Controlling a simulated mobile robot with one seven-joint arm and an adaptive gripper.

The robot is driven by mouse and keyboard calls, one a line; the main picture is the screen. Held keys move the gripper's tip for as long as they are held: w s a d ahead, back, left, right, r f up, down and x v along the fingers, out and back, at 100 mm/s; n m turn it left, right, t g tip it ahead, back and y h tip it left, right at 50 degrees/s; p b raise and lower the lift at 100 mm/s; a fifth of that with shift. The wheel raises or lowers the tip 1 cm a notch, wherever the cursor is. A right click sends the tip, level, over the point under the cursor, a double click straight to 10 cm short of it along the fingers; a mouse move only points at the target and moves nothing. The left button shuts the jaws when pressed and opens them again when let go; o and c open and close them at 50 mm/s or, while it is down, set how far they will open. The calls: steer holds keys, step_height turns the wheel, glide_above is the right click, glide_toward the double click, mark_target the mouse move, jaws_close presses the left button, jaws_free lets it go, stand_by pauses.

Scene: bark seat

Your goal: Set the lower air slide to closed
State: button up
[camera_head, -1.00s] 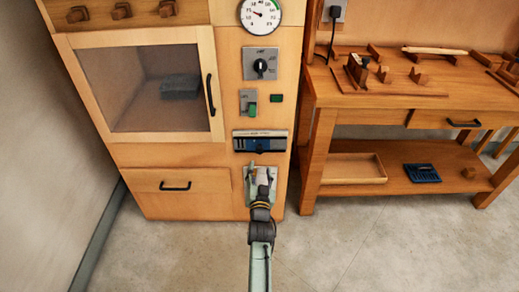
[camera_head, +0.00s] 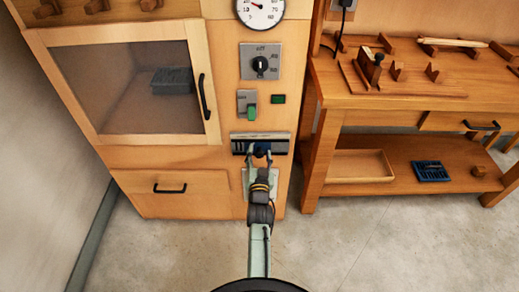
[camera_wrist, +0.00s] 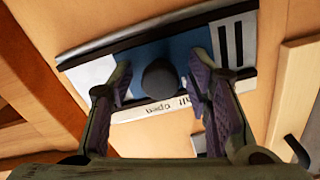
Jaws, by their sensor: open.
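The air slide (camera_head: 279,148) is a wide metal-framed strip low on the wooden cabinet front, with a blue sliding plate and dark slots at its left. In the wrist view, the slide (camera_wrist: 190,45) appears upside down, with a dark round knob (camera_wrist: 160,82) on the blue plate and partly hidden lettering that includes "open". The striped slots show at the right there. My gripper (camera_head: 259,154) is at the slide. Its fingers are open, one on each side of the knob, with gaps visible in the wrist view. Whether the fingertips reach past the knob is unclear.
Above the slide are a green switch (camera_head: 251,112), a rotary knob (camera_head: 260,64) and a gauge (camera_head: 260,10). A grey plate (camera_head: 246,184) below is mostly behind my gripper. A glass door (camera_head: 130,90) is left; a workbench (camera_head: 400,105) stands right.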

steer(key=shift+s, duration=0.1)
steer(key=shift+c, duration=0.4)
steer(key=shift+r, duration=0.1)
jaws_close()
stand_by(0.3)
